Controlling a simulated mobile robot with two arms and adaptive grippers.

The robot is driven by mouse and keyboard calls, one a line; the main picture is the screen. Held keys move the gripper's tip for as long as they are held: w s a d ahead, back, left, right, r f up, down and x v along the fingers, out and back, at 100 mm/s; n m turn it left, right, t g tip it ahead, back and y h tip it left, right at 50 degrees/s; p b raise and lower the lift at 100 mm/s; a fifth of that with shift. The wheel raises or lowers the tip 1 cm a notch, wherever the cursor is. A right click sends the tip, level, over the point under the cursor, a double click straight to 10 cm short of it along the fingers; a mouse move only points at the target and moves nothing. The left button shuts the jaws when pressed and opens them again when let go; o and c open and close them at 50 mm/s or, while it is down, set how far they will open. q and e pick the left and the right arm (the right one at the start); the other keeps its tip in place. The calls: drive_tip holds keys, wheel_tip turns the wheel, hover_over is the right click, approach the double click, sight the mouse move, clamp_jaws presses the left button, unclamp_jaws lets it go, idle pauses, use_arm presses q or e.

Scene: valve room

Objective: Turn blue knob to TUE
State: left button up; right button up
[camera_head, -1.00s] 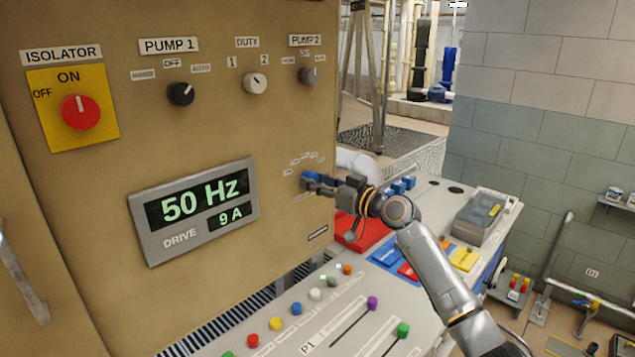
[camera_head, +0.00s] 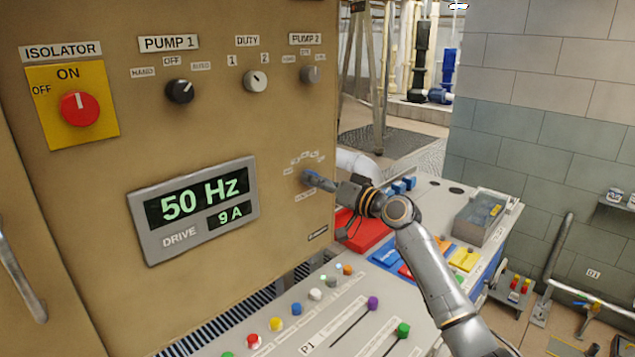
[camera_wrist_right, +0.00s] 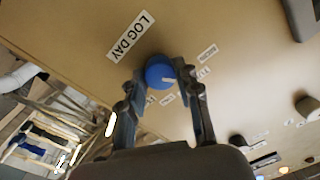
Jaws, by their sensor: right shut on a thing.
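The blue knob (camera_wrist_right: 157,75) sits on the tan cabinet face. In the right wrist view it lies between the two fingertips of my right gripper (camera_wrist_right: 160,72), which is shut on it. The knob carries a short white mark on its right side. A "LOG DAY" plate (camera_wrist_right: 131,37) is beside it. Small day labels (camera_wrist_right: 205,62) stand around the knob, too small to read, so I cannot tell which one the mark points at. In the head view the right gripper (camera_head: 320,181) reaches the blue knob (camera_head: 306,177) from the right and partly hides it. My left gripper is not in view.
Above on the cabinet are a red isolator knob (camera_head: 79,109), a black knob (camera_head: 180,91) and grey knobs. A drive display (camera_head: 195,208) is left of the blue knob. A console with coloured buttons and sliders lies below. A grey box (camera_head: 479,217) stands on it at right.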

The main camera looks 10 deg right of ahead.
drive_tip(key=shift+m, duration=0.5)
drive_tip(key=o, duration=1.2)
drive_tip(key=shift+c, duration=0.2)
drive_tip(key=shift+d, duration=0.1)
drive_tip(key=v, duration=1.2)
